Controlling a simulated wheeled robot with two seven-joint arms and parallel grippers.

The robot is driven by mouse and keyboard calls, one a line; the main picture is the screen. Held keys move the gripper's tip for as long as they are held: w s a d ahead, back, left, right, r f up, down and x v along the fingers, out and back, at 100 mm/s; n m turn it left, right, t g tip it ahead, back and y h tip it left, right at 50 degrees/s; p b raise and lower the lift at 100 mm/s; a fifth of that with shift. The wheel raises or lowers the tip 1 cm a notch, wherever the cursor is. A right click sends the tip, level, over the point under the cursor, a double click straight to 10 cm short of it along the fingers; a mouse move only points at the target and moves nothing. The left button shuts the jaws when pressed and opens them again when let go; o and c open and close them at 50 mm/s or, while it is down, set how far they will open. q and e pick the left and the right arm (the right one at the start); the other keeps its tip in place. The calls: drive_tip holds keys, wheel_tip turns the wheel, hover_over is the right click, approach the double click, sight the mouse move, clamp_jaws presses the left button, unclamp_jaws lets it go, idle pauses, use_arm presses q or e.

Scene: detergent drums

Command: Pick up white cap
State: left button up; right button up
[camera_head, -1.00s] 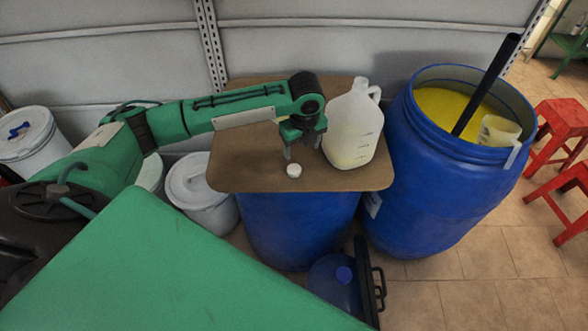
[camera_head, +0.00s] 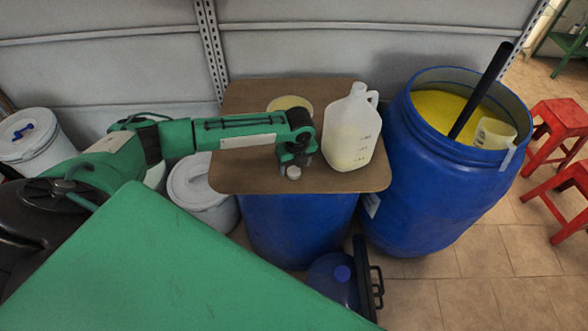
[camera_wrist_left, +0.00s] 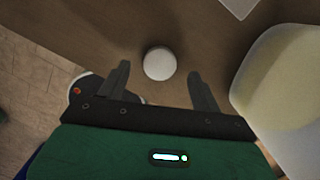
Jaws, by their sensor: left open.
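The white cap (camera_head: 293,172) lies on the brown board (camera_head: 240,174) near its front edge. In the left wrist view the cap (camera_wrist_left: 159,63) shows as a small white disc just beyond and between the fingertips. My left gripper (camera_head: 296,165) is over the board right at the cap, partly covering it from the head camera. In the left wrist view my left gripper (camera_wrist_left: 160,84) has its fingers spread, with nothing between them but board. My right gripper is not in view.
A translucent jug (camera_head: 352,132) stands just right of my left gripper. A pale yellow container (camera_head: 290,103) stands behind my arm. A blue drum (camera_head: 445,170) with yellow contents and a black stick is at the right. White buckets (camera_head: 198,186) stand on the floor at left.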

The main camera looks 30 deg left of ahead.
sight(294, 172)
use_arm(q)
drive_tip(key=shift+w+a+f, duration=0.1)
drive_tip(key=shift+a+f, duration=0.05)
drive_tip(key=shift+f, duration=1.15)
drive_tip(key=c, duration=1)
drive_tip(key=shift+c, duration=0.2)
drive_tip(key=shift+r, duration=0.1)
